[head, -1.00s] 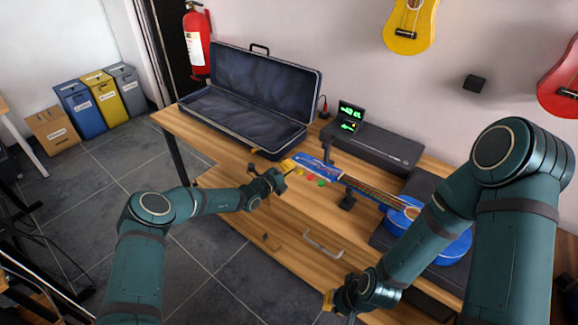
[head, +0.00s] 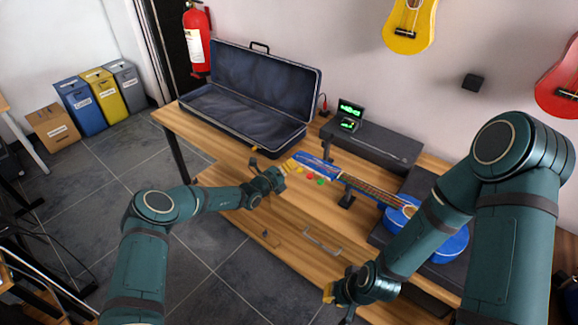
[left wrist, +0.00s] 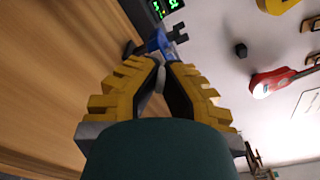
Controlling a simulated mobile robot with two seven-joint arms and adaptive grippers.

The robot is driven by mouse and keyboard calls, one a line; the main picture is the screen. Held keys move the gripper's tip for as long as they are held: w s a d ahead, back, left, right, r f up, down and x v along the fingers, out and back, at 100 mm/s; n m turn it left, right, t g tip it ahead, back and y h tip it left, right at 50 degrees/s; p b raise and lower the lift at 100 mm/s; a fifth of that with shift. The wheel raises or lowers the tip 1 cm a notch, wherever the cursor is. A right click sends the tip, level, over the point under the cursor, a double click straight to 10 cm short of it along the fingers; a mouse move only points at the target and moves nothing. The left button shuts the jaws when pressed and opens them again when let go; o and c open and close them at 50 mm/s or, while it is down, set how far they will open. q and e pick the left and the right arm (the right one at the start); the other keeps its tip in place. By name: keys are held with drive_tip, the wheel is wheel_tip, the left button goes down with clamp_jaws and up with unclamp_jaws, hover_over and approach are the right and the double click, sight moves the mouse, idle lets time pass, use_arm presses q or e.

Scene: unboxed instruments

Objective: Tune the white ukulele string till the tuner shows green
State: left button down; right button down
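The blue ukulele (head: 440,243) lies on a dark case or mat, its neck pointing left. Its blue headstock (head: 318,163) has yellow, red and green pegs along the near edge. The headstock also shows in the left wrist view (left wrist: 155,42). My left gripper (head: 286,168) is at the headstock's left end. In the left wrist view its yellow fingers (left wrist: 160,65) converge on a small whitish peg (left wrist: 160,78), which seems pinched between them. The tuner (head: 350,112) shows bright green marks, too small to read. My right gripper (head: 332,294) hangs low at the table's front, its opening unclear.
A black stand (head: 347,200) supports the neck. An open dark case (head: 250,100) fills the table's back left. A long black box (head: 375,145) lies behind the ukulele. The wooden table (head: 225,160) is bare at the front left. Yellow (head: 410,25) and red ukuleles hang on the wall.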

use_arm(q)
drive_tip(key=c, duration=1.1)
unclamp_jaws()
drive_tip(key=shift+c, duration=0.2)
drive_tip(key=v, duration=1.2)
